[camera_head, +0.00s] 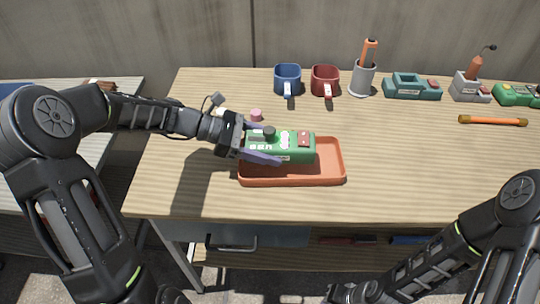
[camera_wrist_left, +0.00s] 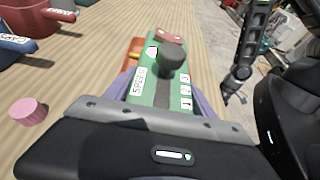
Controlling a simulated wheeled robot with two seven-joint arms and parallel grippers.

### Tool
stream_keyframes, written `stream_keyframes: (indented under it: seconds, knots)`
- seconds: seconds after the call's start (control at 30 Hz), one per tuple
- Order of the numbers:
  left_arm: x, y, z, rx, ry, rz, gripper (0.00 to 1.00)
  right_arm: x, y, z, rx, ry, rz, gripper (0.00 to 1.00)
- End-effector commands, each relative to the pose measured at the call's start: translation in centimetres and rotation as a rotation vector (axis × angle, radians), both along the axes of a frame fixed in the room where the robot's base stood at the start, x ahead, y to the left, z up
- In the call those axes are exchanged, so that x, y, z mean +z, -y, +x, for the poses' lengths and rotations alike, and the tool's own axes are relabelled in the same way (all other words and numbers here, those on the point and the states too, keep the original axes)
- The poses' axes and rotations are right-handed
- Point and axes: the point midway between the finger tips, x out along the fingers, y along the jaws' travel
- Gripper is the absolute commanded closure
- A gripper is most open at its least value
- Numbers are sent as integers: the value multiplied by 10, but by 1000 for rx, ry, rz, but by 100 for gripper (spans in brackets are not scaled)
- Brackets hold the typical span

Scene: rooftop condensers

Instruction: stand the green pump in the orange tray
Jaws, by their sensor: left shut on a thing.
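The green pump (camera_head: 292,147) is a boxy block with white labels, a dark knob and a red part. My left gripper (camera_head: 266,146) is shut on it, one purple finger along each side. It is held over the back part of the orange tray (camera_head: 310,177); I cannot tell whether its underside touches the tray floor. In the left wrist view, the pump (camera_wrist_left: 165,80) lies between the fingers, and a bit of the tray (camera_wrist_left: 131,58) shows beside it. My right arm's end (camera_wrist_left: 234,92) is small there, its jaws unclear.
A pink cup-like piece (camera_head: 256,115) stands behind the pump. A blue mug (camera_head: 287,77), red mug (camera_head: 325,79), grey holder (camera_head: 362,78), teal block (camera_head: 412,87) and another green device (camera_head: 518,95) line the back. An orange rod (camera_head: 492,120) lies right. The table's right front is clear.

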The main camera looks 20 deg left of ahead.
Motion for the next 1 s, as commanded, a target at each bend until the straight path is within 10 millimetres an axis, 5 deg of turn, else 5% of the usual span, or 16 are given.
stream_keyframes:
  seconds: [0.3, 0.67, 0.7, 0.8, 1.0]
  knots:
    - [-34, 0, 0, -1, 0, -3, 100, -5, 0, 0, 0, 0, 0, 100]
    - [-37, 0, 0, 0, 0, -2, 100, -5, 0, 0, 0, 0, 0, 100]
    - [-39, 0, 0, 0, -1, 0, 36, -5, 0, 0, 0, 0, 0, 100]
    - [-38, 0, 0, 0, -1, 0, 28, -5, 0, 0, 0, 0, 0, 100]
    - [-38, 0, 0, 0, -1, 0, 27, -5, 0, 0, 0, 0, 0, 100]
